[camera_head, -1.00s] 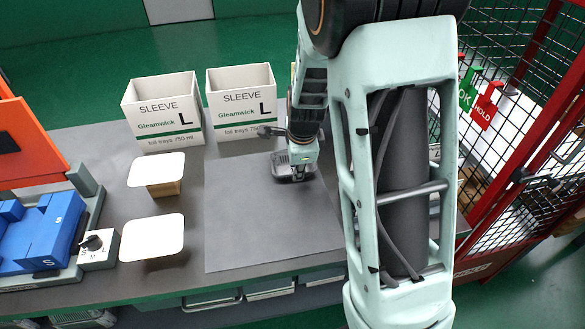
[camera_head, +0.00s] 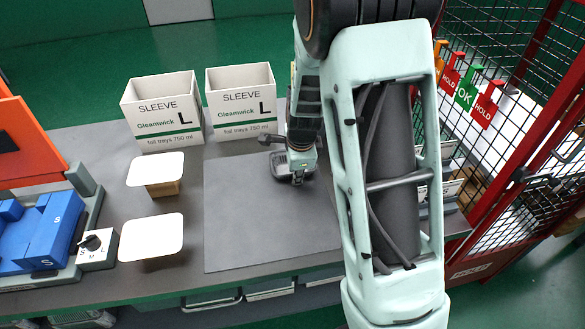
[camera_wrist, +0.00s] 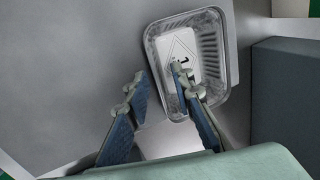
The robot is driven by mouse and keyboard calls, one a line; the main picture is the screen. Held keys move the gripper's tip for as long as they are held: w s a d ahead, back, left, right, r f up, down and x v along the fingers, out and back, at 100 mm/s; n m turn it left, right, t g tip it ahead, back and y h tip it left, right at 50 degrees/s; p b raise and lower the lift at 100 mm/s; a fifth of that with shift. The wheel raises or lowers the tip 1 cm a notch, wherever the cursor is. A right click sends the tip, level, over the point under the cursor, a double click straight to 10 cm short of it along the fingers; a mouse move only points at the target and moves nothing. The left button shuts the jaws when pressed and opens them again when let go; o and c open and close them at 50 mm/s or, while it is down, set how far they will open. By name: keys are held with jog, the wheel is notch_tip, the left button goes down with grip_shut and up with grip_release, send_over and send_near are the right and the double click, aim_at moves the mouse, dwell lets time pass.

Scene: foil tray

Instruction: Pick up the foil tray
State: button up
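The foil tray (camera_head: 280,168) is a small grey metallic tray at the back of the dark mat. My gripper (camera_head: 297,180) is low at its near right side and partly covers it in the head view. I cannot tell whether either touches the wall.
Two white sleeve boxes (camera_head: 163,112) (camera_head: 242,103) stand behind the mat (camera_head: 262,225). Two white lids on brown blocks or trays (camera_head: 155,170) (camera_head: 152,236) are at left, beside a blue fixture (camera_head: 45,230). A red mesh fence (camera_head: 520,120) is at right. The mat's front is clear.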

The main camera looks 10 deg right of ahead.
grip_shut()
dwell(0.5)
